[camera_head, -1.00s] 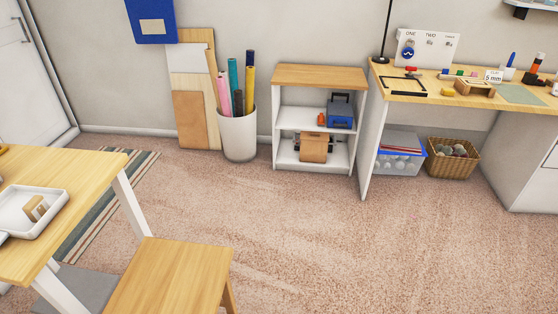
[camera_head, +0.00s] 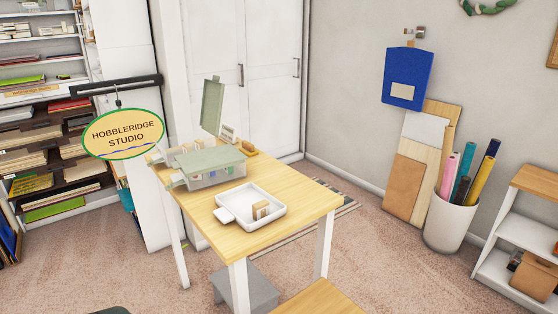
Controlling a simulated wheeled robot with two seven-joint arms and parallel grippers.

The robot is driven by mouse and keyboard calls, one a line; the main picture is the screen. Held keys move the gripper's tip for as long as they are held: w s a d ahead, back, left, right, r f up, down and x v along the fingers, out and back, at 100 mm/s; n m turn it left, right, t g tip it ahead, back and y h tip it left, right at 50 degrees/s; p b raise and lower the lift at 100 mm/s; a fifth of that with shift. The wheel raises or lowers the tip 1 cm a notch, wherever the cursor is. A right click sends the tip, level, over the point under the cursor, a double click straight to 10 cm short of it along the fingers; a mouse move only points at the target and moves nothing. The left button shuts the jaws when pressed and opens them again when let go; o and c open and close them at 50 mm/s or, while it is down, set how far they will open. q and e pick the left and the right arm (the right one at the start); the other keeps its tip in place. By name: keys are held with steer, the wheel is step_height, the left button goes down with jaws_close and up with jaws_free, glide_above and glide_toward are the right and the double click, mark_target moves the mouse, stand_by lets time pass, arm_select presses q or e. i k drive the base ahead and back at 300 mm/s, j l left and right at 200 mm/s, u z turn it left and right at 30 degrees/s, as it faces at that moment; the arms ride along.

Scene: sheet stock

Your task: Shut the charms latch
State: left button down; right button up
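A clear box with pale green lids (camera_head: 208,160) sits on the wooden table (camera_head: 275,225) left of centre. Small coloured things show dimly through the clear wall (camera_head: 218,175). No lettering on the box is readable, so I cannot tell which part is the charms latch. Neither of my grippers is in view.
A white tray (camera_head: 235,218) with a small wooden piece (camera_head: 261,210) lies in front of the box. A wooden stool (camera_head: 320,298) stands at the table's near side. An oval hanging sign (camera_head: 123,133) is at the left.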

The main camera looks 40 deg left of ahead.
mark_target(172, 186)
steer(key=u, duration=1.45)
steer(key=j+u, duration=0.3)
steer(key=j, duration=0.8)
steer(key=i+j+z, duration=0.1)
steer(key=z, duration=0.7)
steer(key=i+j+z, duration=0.15)
steer(key=j+z, duration=0.35)
steer(key=j, duration=0.15)
steer(key=j+z, duration=0.45)
steer(key=j, duration=0.15)
steer(key=j+z, duration=0.1)
steer(key=j, duration=0.75)
steer(key=k+j, duration=0.1)
steer(key=j, duration=0.75)
steer(key=j+z, duration=0.15)
steer(key=j, duration=0.7)
steer(key=k, duration=0.05)
